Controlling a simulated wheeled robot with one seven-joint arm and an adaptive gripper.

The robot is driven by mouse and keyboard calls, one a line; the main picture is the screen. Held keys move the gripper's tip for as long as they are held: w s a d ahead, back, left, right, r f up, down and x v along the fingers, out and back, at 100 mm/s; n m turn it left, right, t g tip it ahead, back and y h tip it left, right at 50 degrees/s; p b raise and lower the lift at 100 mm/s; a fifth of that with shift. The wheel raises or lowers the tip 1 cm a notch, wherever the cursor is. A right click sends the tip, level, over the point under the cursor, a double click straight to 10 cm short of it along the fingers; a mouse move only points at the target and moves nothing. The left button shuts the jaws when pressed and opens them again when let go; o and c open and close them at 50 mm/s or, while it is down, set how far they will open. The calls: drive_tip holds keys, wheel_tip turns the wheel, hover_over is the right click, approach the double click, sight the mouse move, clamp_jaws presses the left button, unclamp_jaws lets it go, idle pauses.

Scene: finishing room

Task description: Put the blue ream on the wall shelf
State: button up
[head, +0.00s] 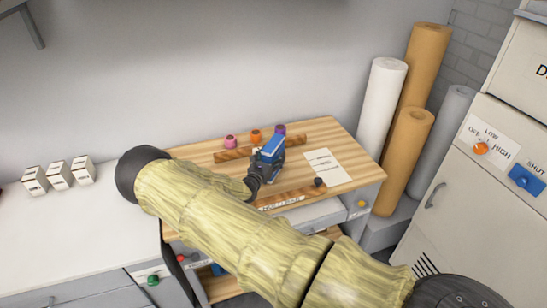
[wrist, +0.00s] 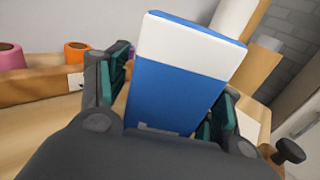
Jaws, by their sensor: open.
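The blue ream (head: 271,146), blue with a white band, is at the wooden worktop in the head view, partly hidden by my gripper (head: 264,160). In the wrist view the ream (wrist: 178,95) stands between the two green-padded fingers of my gripper (wrist: 172,85). The fingers are open around it, one on each side; its lower end is hidden by the gripper body. A grey bracketed piece (head: 18,8) on the wall is cut off at the top left of the head view; I cannot tell whether it is the wall shelf.
Pink, orange and purple rolls (head: 256,136) stand behind a wooden strip on the worktop (head: 330,130). A paper sheet (head: 328,167) and a black knob (head: 318,182) are at right. Tall rolls (head: 383,100) stand beyond. White boxes (head: 59,175) sit on the left counter (head: 60,230).

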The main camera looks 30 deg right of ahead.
sight(273, 142)
drive_tip(key=shift+w+d+f, duration=0.1)
drive_tip(key=shift+w+d, duration=0.2)
drive_tip(key=shift+d, duration=0.15)
clamp_jaws()
drive_tip(key=shift+r, duration=0.3)
drive_tip(key=shift+r+b, duration=1.6)
drive_tip(key=shift+r, duration=3.2)
